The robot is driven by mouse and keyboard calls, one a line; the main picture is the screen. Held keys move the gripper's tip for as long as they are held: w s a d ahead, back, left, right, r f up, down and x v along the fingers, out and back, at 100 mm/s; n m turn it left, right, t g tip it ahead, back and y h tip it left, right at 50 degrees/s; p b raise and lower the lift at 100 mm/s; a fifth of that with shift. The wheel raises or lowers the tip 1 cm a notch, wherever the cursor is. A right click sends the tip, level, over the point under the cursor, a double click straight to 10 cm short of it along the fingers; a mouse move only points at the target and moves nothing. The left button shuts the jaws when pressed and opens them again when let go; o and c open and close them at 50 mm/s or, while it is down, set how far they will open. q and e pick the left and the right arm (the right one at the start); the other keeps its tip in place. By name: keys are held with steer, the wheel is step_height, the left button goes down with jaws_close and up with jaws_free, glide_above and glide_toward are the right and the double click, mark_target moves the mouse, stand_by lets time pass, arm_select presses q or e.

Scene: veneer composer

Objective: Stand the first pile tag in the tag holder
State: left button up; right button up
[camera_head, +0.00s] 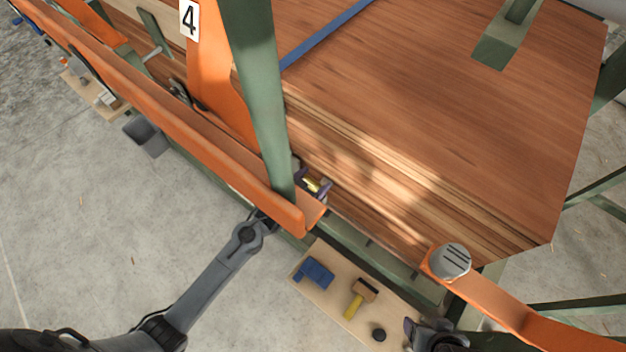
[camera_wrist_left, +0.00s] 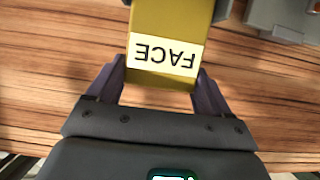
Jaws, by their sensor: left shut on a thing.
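My left gripper (camera_head: 314,187) reaches past the orange rail to the side of the veneer stack. In the left wrist view its purple fingers (camera_wrist_left: 158,88) are shut on a yellow tag (camera_wrist_left: 168,24). The tag has a white label reading FACE, upside down in that view. In the head view only a small yellow part of the tag (camera_head: 311,184) shows. I cannot make out the tag holder for certain. My right gripper (camera_head: 418,334) is at the bottom edge, partly cut off; its opening is unclear.
The large veneer stack (camera_head: 440,90) fills the upper right. An orange rail (camera_head: 180,120) and a green post (camera_head: 258,90) stand close to my left arm. A wooden board (camera_head: 330,296) carries a blue object (camera_head: 315,272), a yellow-handled tool (camera_head: 356,300) and a dark puck (camera_head: 379,334).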

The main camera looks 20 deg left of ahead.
arm_select(q)
steer(key=shift+f, duration=0.3)
steer(key=shift+f+b, duration=0.5)
steer(key=shift+f, duration=0.2)
steer(key=shift+f, duration=0.1)
steer(key=o, duration=0.9)
